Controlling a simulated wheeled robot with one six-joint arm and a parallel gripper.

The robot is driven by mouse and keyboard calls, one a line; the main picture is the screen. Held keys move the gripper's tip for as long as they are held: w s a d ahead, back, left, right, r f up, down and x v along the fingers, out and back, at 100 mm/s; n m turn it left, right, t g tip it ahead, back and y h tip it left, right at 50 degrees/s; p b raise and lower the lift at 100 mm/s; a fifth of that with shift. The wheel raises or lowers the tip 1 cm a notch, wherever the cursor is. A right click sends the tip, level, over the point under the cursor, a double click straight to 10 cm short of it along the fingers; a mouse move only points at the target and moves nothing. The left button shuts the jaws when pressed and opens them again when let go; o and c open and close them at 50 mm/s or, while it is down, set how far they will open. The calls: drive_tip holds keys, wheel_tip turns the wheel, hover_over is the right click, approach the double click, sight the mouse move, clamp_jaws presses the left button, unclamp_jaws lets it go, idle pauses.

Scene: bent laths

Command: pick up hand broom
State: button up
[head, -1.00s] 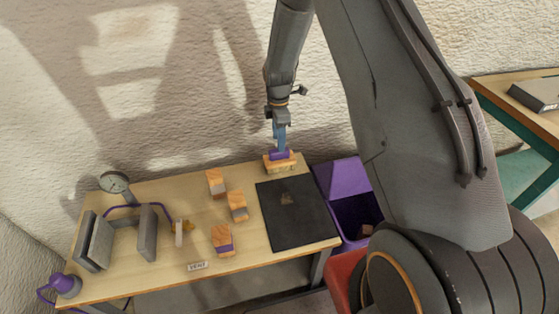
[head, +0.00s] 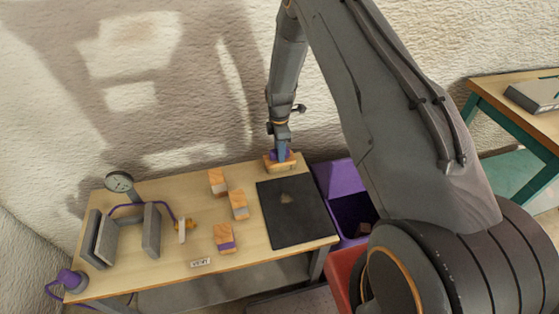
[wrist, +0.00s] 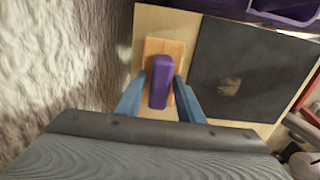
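The hand broom (head: 288,166) has an orange-brown wooden block with a purple handle on top. It lies at the back right of the workbench, near the wall. In the wrist view the purple handle (wrist: 160,68) stands between the two blue fingers. My gripper (wrist: 160,84) is open, with one finger on each side of the handle and small gaps visible. In the head view my gripper (head: 281,157) is down at the broom and hides part of it.
Several wooden blocks (head: 238,205) stand mid-table. A grey clamp-like fixture (head: 151,230) and a dial gauge (head: 119,182) are at left. A purple bin (head: 340,180) stands beyond the right edge. The wall is close behind.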

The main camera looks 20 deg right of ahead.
clamp_jaws()
drive_tip(key=shift+r, duration=0.1)
wheel_tip(320, 180, up, 10)
drive_tip(key=b, duration=0.3)
idle(0.3)
